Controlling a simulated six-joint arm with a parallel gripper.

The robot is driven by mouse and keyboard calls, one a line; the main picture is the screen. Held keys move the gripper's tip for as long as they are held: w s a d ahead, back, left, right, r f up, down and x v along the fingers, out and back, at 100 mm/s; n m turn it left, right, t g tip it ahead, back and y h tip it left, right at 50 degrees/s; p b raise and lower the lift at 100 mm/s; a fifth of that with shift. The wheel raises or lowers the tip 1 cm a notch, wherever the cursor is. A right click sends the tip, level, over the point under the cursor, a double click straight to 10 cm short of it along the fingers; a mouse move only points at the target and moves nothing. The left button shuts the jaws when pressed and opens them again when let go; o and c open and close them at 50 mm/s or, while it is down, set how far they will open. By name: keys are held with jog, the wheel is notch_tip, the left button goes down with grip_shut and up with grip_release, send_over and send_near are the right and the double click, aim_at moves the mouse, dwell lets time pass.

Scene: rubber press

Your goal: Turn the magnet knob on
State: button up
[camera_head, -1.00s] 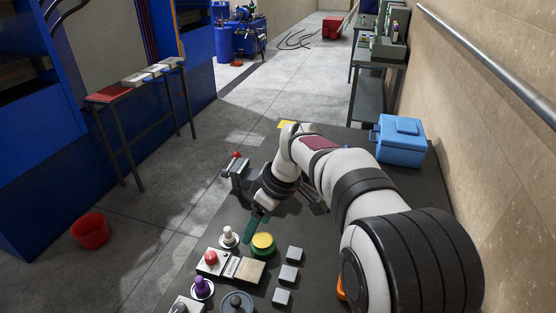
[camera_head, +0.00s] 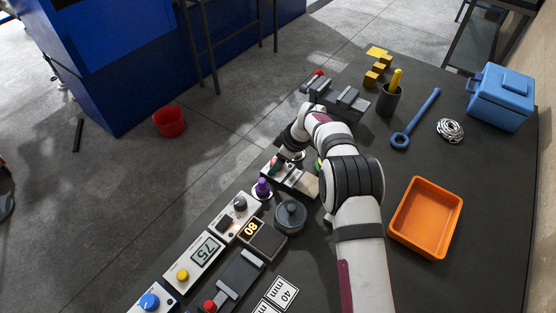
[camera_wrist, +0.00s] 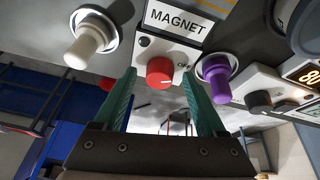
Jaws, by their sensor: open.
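The magnet knob (camera_wrist: 160,73) is a round red knob on a white box, below a label reading MAGNET (camera_wrist: 177,21) in the wrist view. My gripper (camera_wrist: 159,80) has two green fingers, open, one on each side of the knob with gaps visible. I cannot tell whether the tips reach past its face. In the head view my gripper (camera_head: 278,163) is over the magnet box (camera_head: 302,184), and it hides the red knob.
A white knob (camera_wrist: 89,38) is left of the fingers and a purple knob (camera_wrist: 217,75) close to the right one. A dark round-lidded pot (camera_head: 291,216), an orange tray (camera_head: 426,216) and a blue cooler (camera_head: 501,95) share the table. A red bucket (camera_head: 169,121) stands on the floor.

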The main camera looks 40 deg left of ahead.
grip_shut()
dwell(0.4)
jog(key=m, duration=0.2)
jog(key=m+t, duration=0.1)
jog(key=shift+s+a+m+t, duration=0.1)
jog(key=shift+s+m+t, duration=0.05)
jog(key=shift+m+t, duration=0.2)
jog(key=m+t+h, duration=0.1)
jog(key=m, duration=0.3)
jog(key=shift+s+a+m, duration=0.1)
jog(key=shift+a+m, duration=0.05)
jog(key=shift+m, duration=0.2)
jog(key=m, duration=0.2)
jog(key=m+t+h, duration=0.1)
jog(key=m, duration=0.1)
jog(key=shift+s+a+m+t, duration=0.1)
jog(key=shift+m+t, duration=0.15)
jog(key=shift+m, duration=0.05)
jog(key=shift+a+m+t+h, duration=0.15)
jog(key=shift+m+h, duration=0.35)
jog(key=shift+m, duration=0.6)
jog(key=shift+d+m+t+h, duration=0.15)
jog(key=shift+m+h, duration=0.35)
jog(key=shift+m, duration=0.6)
jog(key=shift+a, duration=0.1)
